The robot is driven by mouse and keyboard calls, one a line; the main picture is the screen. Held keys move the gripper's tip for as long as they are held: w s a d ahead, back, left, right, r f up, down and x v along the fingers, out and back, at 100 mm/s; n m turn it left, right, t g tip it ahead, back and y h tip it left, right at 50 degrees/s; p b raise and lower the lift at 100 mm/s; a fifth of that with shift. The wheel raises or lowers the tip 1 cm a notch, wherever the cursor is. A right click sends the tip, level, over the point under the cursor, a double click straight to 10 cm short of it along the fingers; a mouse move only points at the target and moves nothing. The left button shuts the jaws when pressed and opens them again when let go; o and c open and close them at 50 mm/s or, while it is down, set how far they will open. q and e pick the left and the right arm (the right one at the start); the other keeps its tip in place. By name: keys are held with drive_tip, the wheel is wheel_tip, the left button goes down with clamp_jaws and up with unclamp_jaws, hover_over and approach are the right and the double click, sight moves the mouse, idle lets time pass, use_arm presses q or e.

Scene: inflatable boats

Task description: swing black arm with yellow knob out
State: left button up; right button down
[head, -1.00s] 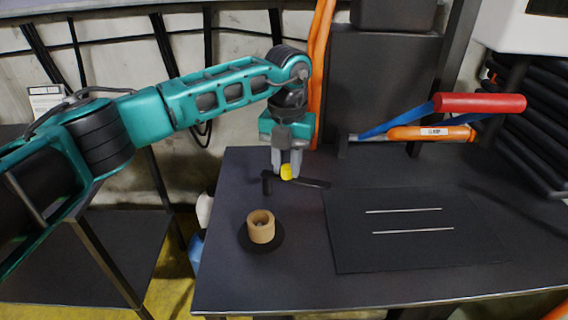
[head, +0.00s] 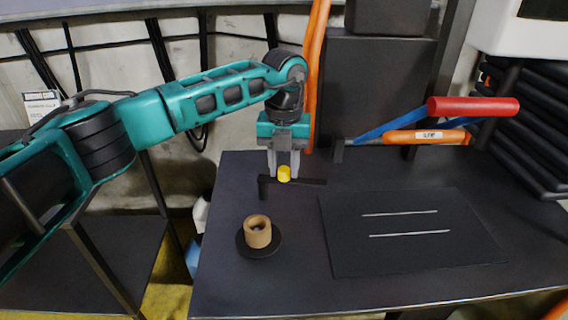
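The black arm (head: 308,182) is a thin flat bar that lies crosswise near the back left of the dark bench. A short upright post (head: 263,188) stands at its left end. The yellow knob (head: 284,174) sits on the bar, left of its middle. My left gripper (head: 284,172) points down at the knob from above and behind. Its two grey fingers are spread to either side of the knob, with a gap showing between them. Contact with the knob cannot be made out. My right gripper is out of view.
A wooden ring (head: 257,232) on a black disc stands at the front left of the bench. A black mat (head: 410,255) with two thin rods lies to the right. A tool with red (head: 473,107) and orange handles is behind. An orange hose (head: 316,70) hangs behind my gripper.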

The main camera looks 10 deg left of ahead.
sight(284, 169)
use_arm(q)
drive_tip(key=o, duration=0.3)
wheel_tip(284, 169, up, 13)
drive_tip(key=shift+f, duration=0.1)
idle(0.4)
